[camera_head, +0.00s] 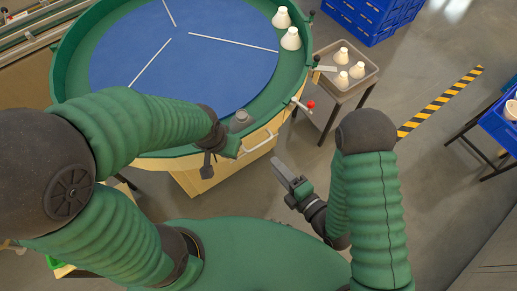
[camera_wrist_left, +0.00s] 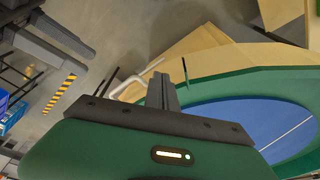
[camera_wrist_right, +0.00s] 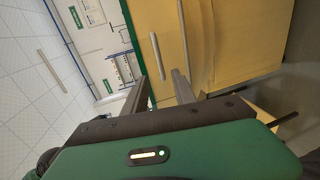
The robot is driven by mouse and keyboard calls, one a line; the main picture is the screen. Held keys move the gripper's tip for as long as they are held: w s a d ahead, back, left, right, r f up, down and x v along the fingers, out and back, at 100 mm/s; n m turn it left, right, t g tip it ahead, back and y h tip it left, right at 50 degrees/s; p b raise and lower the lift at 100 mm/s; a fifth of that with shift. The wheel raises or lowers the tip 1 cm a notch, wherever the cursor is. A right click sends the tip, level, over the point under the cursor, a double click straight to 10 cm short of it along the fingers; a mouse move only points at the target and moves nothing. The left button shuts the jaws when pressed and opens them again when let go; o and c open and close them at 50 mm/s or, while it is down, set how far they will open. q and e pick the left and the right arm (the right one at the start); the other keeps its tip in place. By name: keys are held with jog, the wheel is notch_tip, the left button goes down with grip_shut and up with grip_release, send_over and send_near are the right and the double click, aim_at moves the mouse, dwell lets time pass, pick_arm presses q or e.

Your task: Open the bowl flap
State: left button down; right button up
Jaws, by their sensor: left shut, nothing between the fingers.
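The large round bowl (camera_head: 72,60) has a green rim and a blue floor with white dividers. A lever with a red knob (camera_head: 310,104) sits on its right rim. A pale plate (camera_head: 325,68) with a dark knob sticks out farther up that rim. Which of these is the flap is unclear. My left gripper (camera_head: 240,118) is shut and empty by the bowl's near rim; its fingers show together in the left wrist view (camera_wrist_left: 163,88). My right gripper (camera_head: 283,172) is open and empty, right of the pale handle (camera_head: 262,145) on the wooden front. It also shows in the right wrist view (camera_wrist_right: 158,80).
A tray (camera_head: 344,92) with several white bulbs stands on a small table right of the bowl. Two more bulbs (camera_head: 290,38) stand inside the bowl at its right rim. Blue crates (camera_head: 372,18) are behind. Open floor with a striped strip (camera_head: 440,103) lies to the right.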

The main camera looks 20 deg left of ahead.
aim_at(259, 145)
jog(key=x, duration=1)
jog(key=shift+w+f, duration=0.1)
jog(key=shift+w, duration=0.25)
jog(key=shift+w+a, duration=0.15)
jog(key=shift+a, duration=0.25)
jog(key=shift+d, duration=0.15)
jog(key=shift+c, duration=0.3)
grip_shut()
jog(key=shift+f, duration=0.1)
jog(key=shift+f, duration=0.1)
